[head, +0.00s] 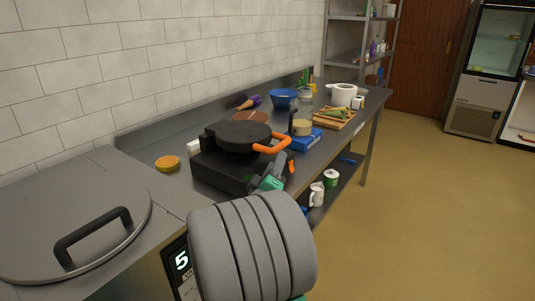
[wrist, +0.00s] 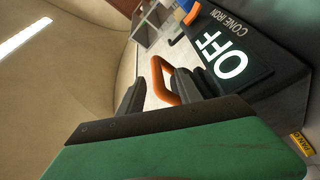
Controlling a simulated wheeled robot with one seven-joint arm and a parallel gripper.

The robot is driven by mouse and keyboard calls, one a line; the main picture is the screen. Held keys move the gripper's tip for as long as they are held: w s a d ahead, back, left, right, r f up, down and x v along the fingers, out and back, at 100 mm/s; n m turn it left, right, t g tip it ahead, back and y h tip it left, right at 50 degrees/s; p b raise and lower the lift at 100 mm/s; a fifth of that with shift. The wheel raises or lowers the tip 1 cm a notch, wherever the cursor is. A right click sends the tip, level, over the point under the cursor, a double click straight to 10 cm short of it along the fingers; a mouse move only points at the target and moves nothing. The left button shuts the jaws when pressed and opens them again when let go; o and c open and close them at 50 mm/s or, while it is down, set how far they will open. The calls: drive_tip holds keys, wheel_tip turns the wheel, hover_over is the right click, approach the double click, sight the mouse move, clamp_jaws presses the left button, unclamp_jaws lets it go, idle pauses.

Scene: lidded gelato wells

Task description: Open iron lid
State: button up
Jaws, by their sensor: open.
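The cone iron is a black box (head: 215,175) with a round dark lid (head: 240,135) on top; the lid looks lowered. An orange loop handle (head: 272,147) sticks out from the lid's front right. My gripper (head: 274,176) is just below and in front of that handle, partly hidden by my arm. In the wrist view my gripper (wrist: 158,88) is open, and the orange handle (wrist: 162,76) shows between its two dark fingers. I cannot tell whether they touch it. A panel (wrist: 228,62) on the iron reads "CONE IRON" and "OFF".
A round steel lid (head: 75,225) with a black handle lies on the counter at left. An orange-yellow disc (head: 167,163), blue bowl (head: 284,98), blue box (head: 303,139) and cutting board (head: 335,117) surround the iron. The floor at right (head: 430,200) is clear.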

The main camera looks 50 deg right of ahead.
sight(282, 145)
drive_tip(key=shift+n, duration=0.3)
drive_tip(key=p+x, duration=0.1)
drive_tip(key=x, duration=0.1)
drive_tip(key=p+x, duration=0.1)
drive_tip(key=x, duration=0.2)
drive_tip(key=r+p+x, duration=0.1)
drive_tip(key=x, duration=0.1)
drive_tip(key=shift+d, duration=0.1)
drive_tip(key=shift+w+d, duration=0.15)
drive_tip(key=shift+d, duration=0.1)
clamp_jaws()
idle(0.8)
